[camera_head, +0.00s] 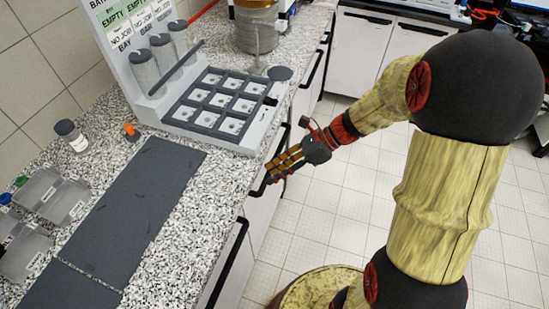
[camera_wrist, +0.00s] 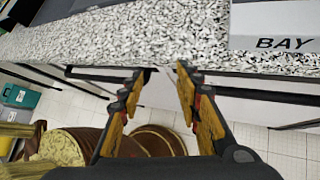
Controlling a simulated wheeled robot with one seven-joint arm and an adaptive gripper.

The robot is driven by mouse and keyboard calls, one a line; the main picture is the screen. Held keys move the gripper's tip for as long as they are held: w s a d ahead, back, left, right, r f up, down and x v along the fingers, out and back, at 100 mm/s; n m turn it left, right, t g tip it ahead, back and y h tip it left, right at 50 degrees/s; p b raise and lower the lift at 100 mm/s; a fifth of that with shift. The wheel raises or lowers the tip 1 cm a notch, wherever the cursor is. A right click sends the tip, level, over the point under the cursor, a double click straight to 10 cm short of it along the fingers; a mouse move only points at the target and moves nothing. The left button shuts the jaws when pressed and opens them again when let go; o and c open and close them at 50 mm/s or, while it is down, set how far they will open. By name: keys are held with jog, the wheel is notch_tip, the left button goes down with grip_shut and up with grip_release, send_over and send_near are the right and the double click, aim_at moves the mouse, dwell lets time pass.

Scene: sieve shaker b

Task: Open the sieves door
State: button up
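White cabinet fronts (camera_head: 267,215) with long black bar handles run under the speckled counter. No label naming the sieves is readable on them, so I cannot tell which one is the sieves door. My gripper (camera_head: 271,171) is beside the counter's front edge, close to a middle black handle. In the wrist view my gripper (camera_wrist: 160,76) is open, its two yellow fingers apart, with nothing held. A black handle (camera_wrist: 105,76) runs below the counter edge near the left fingertip, and another black handle (camera_wrist: 262,96) lies to the right. Contact with either is not clear.
A white rack (camera_head: 255,137) with a grid of dark-edged slots and several cylinders stands on the counter. Dark mats (camera_head: 140,205), clear bins (camera_head: 52,195) and a small jar (camera_head: 71,136) lie nearer.

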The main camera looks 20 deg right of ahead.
jog(key=w+d+f+m+t+y+p, duration=0.1)
jog(key=w+d+f+m+t, duration=0.35)
jog(key=f+m, duration=0.4)
jog(key=w+d+f+m+t+y, duration=0.1)
jog(key=w+d+f+m+t, duration=0.4)
jog(key=m, duration=0.6)
jog(key=shift+g, duration=0.65)
jog(key=x, duration=0.2)
jog(key=b+x, duration=0.1)
jog(key=x, duration=0.2)
jog(key=b+x, duration=0.1)
jog(key=x, duration=0.1)
jog(key=shift+w, duration=0.6)
jog(key=shift+c, duration=0.3)
jog(key=c, duration=0.7)
grip_shut()
